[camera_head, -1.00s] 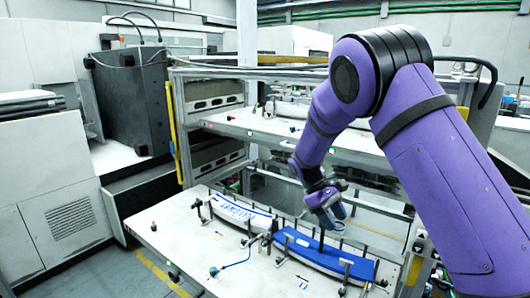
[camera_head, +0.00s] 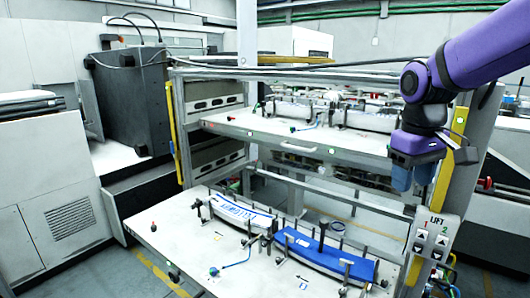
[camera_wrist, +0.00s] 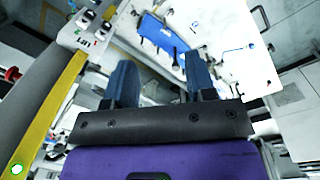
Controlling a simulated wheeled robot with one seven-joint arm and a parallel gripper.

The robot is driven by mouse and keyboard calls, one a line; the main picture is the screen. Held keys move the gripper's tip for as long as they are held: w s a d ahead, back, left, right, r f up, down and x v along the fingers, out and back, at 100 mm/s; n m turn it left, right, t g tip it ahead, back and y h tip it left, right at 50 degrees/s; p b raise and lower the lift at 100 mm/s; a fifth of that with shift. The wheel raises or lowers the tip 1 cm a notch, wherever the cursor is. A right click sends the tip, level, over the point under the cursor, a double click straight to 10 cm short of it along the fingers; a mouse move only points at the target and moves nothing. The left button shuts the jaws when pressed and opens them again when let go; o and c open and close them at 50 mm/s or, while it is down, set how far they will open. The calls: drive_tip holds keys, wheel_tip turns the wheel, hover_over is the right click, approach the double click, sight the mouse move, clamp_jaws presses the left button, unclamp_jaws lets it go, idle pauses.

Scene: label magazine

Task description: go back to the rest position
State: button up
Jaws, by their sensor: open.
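My gripper (camera_head: 413,178) hangs at the right of the head view, in front of the rack's right post and above the lift panel. Its two blue fingers are apart with nothing between them. In the wrist view my gripper (camera_wrist: 160,85) also shows its fingers spread and empty. The blue label stack (camera_head: 325,256) lies on the lower shelf, well below and left of my gripper; it also shows in the wrist view (camera_wrist: 160,37). A white label stack with blue print (camera_head: 240,212) lies to its left on the same shelf.
The lower shelf (camera_head: 170,232) holds posts and clamps around the stacks. The upper shelf (camera_head: 265,132) carries more white stacks. The lift panel (camera_head: 432,236) and a yellow strip (camera_wrist: 50,125) are close to my gripper. A dark machine box (camera_head: 132,100) stands at left.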

drive_tip(key=s+d+r+m+t, duration=0.1)
drive_tip(key=s+t, duration=0.1)
drive_tip(key=s, duration=0.6)
drive_tip(key=s+d+r+m+t, duration=0.1)
drive_tip(key=s+m+t, duration=0.1)
drive_tip(key=s, duration=0.6)
drive_tip(key=shift+s+r+t+y, duration=0.3)
drive_tip(key=shift+r+t, duration=0.05)
drive_tip(key=shift+t, duration=0.25)
idle(0.9)
